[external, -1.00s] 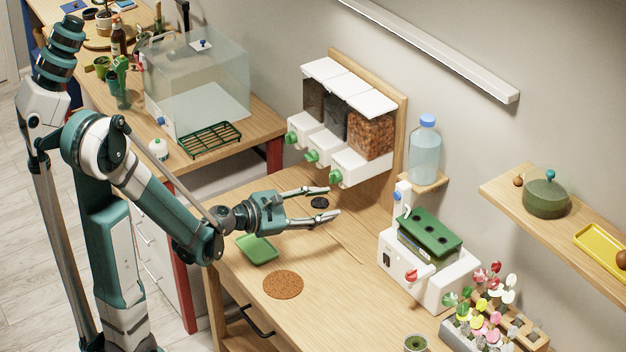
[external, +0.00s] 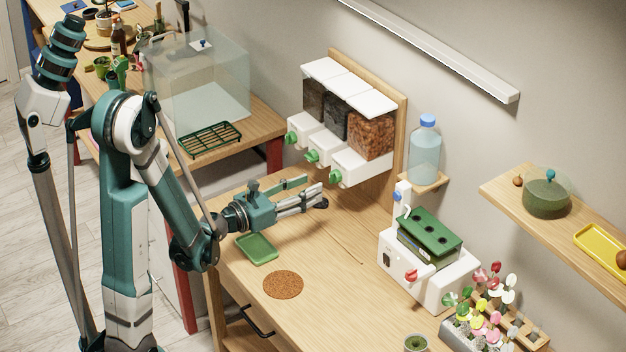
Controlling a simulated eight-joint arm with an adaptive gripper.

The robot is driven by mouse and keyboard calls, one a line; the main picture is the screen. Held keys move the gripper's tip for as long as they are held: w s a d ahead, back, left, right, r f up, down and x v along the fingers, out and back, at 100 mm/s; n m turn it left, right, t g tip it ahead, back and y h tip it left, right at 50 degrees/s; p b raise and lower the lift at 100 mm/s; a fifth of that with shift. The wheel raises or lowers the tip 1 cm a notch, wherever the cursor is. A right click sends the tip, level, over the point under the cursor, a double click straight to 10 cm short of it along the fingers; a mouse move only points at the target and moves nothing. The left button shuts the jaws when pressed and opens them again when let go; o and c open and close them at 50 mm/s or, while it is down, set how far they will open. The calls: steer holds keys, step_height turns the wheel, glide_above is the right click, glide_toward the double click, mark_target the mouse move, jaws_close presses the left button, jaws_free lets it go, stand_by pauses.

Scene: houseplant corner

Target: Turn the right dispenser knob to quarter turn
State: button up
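The dispenser (external: 365,165) is a row of three bins with white lids on a wooden back board, above the desk. Its right bin holds brown pellets; the other two hold darker contents. Each white front carries a green knob. The right knob (external: 335,177) is on the nearest front. My gripper (external: 314,192) is below and slightly left of the right knob, apart from it in the picture, with its fingers pointing right. One finger lies behind the other with a gap between them, and nothing is seen held. A small dark object (external: 321,203) shows at the nearer fingertip.
A green tray (external: 257,248) and a round cork mat (external: 283,285) lie on the desk. A water bottle (external: 424,155) stands on a small shelf right of the dispenser. A white machine with a green top (external: 428,262) stands at the desk's right. The desk's middle is clear.

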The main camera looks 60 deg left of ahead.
mark_target(330, 178)
steer(key=shift+w, duration=0.1)
steer(key=shift+w+b, duration=0.6)
steer(key=shift+w, duration=3.2)
steer(key=c, duration=0.9)
